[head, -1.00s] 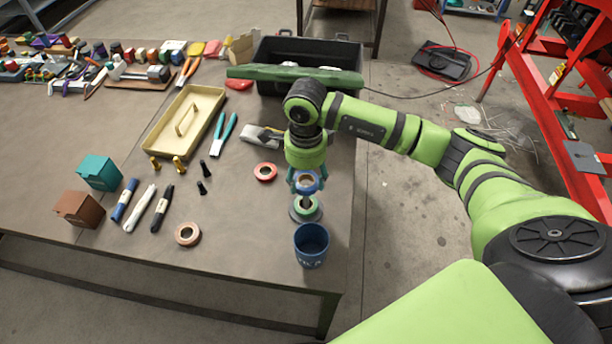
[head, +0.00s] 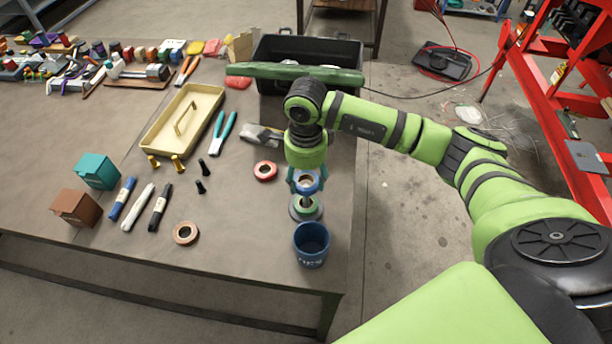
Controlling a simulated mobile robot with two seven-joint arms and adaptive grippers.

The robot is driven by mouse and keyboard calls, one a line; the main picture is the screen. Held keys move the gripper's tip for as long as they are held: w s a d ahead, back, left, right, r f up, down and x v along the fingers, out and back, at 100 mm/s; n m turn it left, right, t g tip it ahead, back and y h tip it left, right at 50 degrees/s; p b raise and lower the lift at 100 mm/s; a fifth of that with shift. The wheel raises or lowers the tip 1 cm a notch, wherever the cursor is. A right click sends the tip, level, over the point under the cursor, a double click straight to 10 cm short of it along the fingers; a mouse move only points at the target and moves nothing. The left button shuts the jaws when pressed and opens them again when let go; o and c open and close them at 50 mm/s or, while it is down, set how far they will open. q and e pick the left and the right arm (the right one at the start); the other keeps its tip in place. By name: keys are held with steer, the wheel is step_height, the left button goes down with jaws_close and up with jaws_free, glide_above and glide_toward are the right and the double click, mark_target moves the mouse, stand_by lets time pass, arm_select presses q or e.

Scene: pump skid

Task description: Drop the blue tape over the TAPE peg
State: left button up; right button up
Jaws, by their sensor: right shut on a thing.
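The blue tape (head: 306,188) is a roll held in my right gripper (head: 306,179), whose fingers are shut on it. It is above the peg stand (head: 305,211), which has a round grey base with a green roll around the post. A short length of the post shows between the blue tape and the green roll. I cannot tell whether the post's tip is inside the blue tape's hole. No TAPE label is readable. My left gripper is not in view.
A blue cup (head: 311,246) stands just in front of the peg stand near the table's right edge. A red tape roll (head: 265,171) and a tan tape roll (head: 186,233) lie to the left. A black bin (head: 275,50) stands behind.

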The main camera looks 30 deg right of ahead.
steer(key=o, duration=1.1)
steer(key=shift+r, duration=0.1)
step_height(320, 180, up, 12)
